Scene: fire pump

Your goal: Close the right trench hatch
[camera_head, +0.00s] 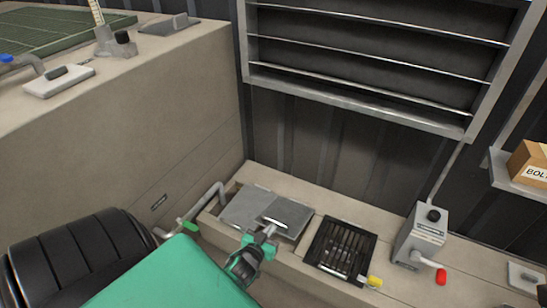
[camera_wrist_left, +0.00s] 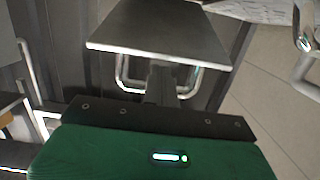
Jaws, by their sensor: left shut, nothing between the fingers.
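Two grey metal hatch plates lie side by side over the trench in the concrete ledge: the left plate (camera_head: 246,205) and the right plate (camera_head: 290,214). My left gripper (camera_head: 269,229) is shut and empty at the near edge of the right plate. In the left wrist view a grey plate (camera_wrist_left: 160,32) fills the top middle, with a shiny U-shaped handle (camera_wrist_left: 122,75) below its edge. The closed fingers (camera_wrist_left: 161,82) overlap the handle in that view; whether they touch it I cannot tell. A dark gap shows along the trench's near side. My right gripper is not in view.
Right of the hatch lies a black grate (camera_head: 341,247) with a yellow handle (camera_head: 374,281). A grey box with a red lever (camera_head: 440,276) stands farther right. A pipe with a green handle (camera_head: 187,226) is at left. Metal shelving (camera_head: 360,80) hangs above.

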